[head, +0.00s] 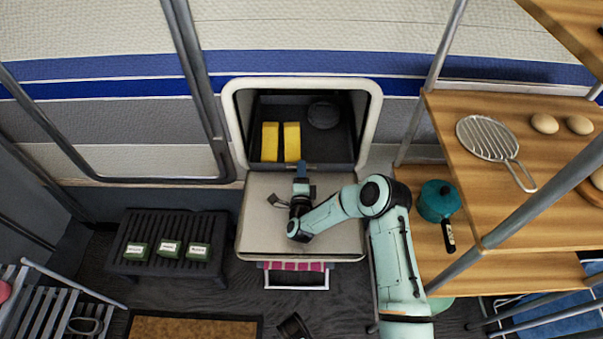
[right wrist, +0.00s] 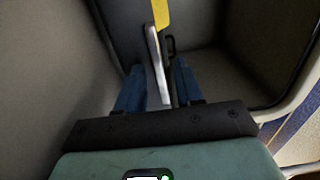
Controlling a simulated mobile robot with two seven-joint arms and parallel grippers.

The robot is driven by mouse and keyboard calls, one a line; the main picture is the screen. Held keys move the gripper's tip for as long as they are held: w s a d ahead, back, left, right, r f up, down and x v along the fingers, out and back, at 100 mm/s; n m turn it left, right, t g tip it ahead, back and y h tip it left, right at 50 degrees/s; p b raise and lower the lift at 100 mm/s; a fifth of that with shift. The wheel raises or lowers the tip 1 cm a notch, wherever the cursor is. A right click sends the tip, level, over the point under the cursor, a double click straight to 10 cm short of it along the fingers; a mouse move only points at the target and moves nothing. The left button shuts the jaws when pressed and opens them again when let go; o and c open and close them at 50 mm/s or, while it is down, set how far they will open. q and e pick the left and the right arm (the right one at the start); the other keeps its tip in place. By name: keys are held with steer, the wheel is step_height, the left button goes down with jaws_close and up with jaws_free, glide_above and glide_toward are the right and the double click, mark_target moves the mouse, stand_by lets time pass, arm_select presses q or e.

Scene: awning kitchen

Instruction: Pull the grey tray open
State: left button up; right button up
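The grey tray (head: 338,152) is a dark, shallow tray inside the white-framed hatch in the wall. Two yellow boxes (head: 281,142) and a dark round item (head: 323,114) lie in it. My right gripper (head: 301,168) reaches over the lowered hatch door to the tray's front edge. In the right wrist view, its blue fingers (right wrist: 160,82) stand on both sides of the tray's thin front rim (right wrist: 154,62) and look closed onto it. Part of a yellow box (right wrist: 160,14) shows beyond. My left gripper is not in view.
The beige hatch door (head: 262,222) hangs open below the opening. A wooden shelf (head: 455,110) with a strainer (head: 488,137) and a teal pan (head: 437,199) stands right of my arm. A dark slatted table (head: 138,229) with several green-and-white boxes stands at the left.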

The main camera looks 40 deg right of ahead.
steer(key=p+v, duration=0.2)
steer(key=v, duration=1.1)
steer(key=shift+s+a+p, duration=0.1)
steer(key=shift+s+p, duration=0.05)
steer(key=shift+p, duration=0.15)
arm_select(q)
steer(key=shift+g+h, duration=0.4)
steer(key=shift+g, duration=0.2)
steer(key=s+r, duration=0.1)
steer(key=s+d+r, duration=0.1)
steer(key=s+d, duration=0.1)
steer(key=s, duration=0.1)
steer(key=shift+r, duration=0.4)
